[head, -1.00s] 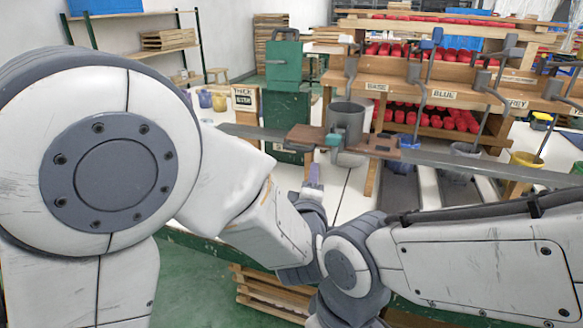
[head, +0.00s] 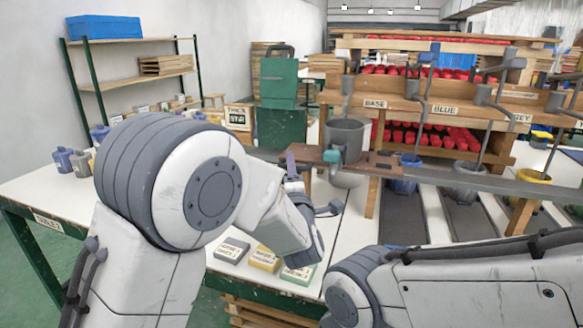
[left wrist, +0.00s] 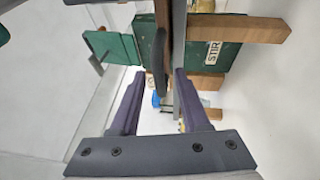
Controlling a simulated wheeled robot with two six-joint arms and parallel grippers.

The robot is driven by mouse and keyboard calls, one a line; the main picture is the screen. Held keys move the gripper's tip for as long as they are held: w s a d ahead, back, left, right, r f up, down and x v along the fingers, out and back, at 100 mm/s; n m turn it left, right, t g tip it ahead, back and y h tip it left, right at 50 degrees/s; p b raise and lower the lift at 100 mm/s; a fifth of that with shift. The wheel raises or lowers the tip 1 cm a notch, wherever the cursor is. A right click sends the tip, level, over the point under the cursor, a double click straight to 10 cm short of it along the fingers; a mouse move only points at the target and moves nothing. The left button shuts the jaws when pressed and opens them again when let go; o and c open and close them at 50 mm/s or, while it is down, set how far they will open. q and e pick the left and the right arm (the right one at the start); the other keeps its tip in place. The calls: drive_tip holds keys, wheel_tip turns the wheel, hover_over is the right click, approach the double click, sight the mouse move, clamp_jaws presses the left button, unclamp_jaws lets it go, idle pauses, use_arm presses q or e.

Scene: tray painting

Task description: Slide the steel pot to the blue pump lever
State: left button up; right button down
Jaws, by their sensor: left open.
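The steel pot (head: 349,137) is grey and upright on a brown wooden carriage (head: 384,163) on the long rail, left of the BASE sign. A teal block (head: 331,157) sits at the carriage's front. The blue pump lever (head: 428,76) hangs farther right, by the BLUE sign (head: 445,110). My left gripper (head: 298,172) is just left of the carriage, partly hidden by its own arm. In the left wrist view its purple fingers (left wrist: 158,78) are apart, with a dark upright piece (left wrist: 159,60) beyond or between them. I cannot tell whether they touch it. My right gripper is out of view.
The grey rail (head: 480,182) runs right past the pumps. Blue (head: 403,180) and yellow (head: 530,172) buckets stand below it. A green cabinet (head: 281,125) stands behind. Labelled blocks (head: 264,258) lie on the white table in front.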

use_arm(q)
drive_tip(key=shift+w, duration=0.3)
clamp_jaws()
idle(1.3)
